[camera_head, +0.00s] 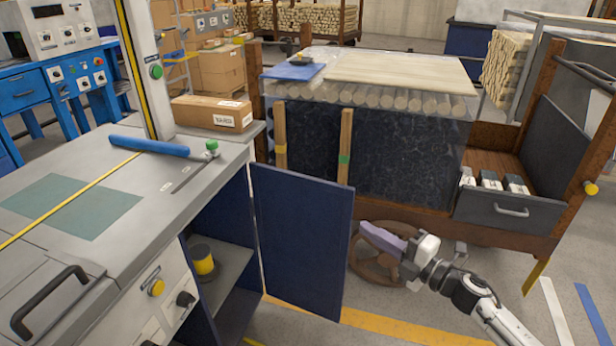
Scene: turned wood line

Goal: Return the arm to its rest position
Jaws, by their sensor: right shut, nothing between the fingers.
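My right arm comes in from the lower right corner, with white and dark links. Its right gripper (380,236) is at the end, pointing left, low in front of the brown wheel under the cart. It is shut and holds nothing. The gripper is right of the open dark blue cabinet door (300,240), with a small gap between them in the picture. My left arm and gripper do not show.
A wooden cart (400,212) with dark panels carries round wood and a pale board. Its open drawer (510,212) juts out at right. A grey workbench (200,160) with an open cabinet stands at left. Floor is free at lower right.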

